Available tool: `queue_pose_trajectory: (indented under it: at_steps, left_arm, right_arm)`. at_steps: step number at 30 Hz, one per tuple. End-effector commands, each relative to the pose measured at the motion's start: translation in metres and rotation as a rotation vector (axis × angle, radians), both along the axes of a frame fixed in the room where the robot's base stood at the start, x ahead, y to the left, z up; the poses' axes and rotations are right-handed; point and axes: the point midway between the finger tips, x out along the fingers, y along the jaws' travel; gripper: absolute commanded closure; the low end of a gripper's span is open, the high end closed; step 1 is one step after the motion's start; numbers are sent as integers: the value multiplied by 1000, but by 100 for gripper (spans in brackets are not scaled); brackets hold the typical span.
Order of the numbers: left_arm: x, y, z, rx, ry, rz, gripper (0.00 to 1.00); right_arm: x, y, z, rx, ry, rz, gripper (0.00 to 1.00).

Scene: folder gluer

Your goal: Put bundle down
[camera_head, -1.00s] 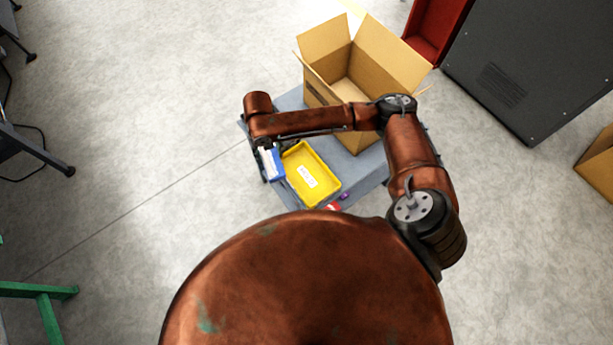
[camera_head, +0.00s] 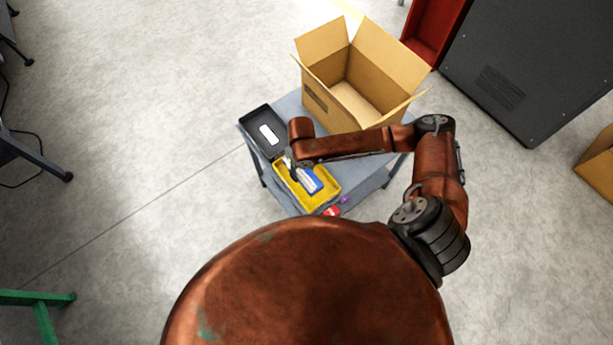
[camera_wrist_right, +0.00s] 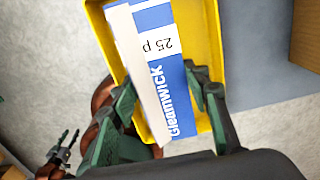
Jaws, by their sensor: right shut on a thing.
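The bundle (camera_head: 309,181) is a blue and white block; in the right wrist view the bundle (camera_wrist_right: 160,75) shows the print "Gleamwick" and "25 p". My right gripper (camera_head: 291,168) is shut on it, and its green fingers (camera_wrist_right: 165,92) lie on both sides of it in the wrist view. The bundle is over or inside the yellow tray (camera_head: 322,204); I cannot tell whether it touches the tray floor. My left gripper (camera_wrist_right: 64,143) shows small at the lower left of the wrist view, its dark fingers apart and empty. It is not in the head view.
A black tray (camera_head: 255,124) with a white label stands beside the yellow tray on the grey-blue table (camera_head: 372,180). A large open cardboard box (camera_head: 335,103) stands at the back. Small red and purple items (camera_head: 332,211) lie near the table's front edge.

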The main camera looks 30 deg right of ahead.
Motion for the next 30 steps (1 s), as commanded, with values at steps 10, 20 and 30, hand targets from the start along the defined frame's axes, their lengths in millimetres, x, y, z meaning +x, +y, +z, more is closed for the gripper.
queue_pose_trajectory:
  at_steps: [10, 20, 30]
  left_arm:
    - [-1, 0, -5, 0, 2, 0, 60]
    - [-2, 0, -8, 0, 4, 0, 60]
    - [-3, -1, -8, 0, 5, 0, 60]
  right_arm:
    - [-10, -11, -27, 1, 1, -1, 85]
    - [-9, -11, -47, -1, -2, 1, 85]
    - [-9, -11, -50, -1, -1, 0, 48]
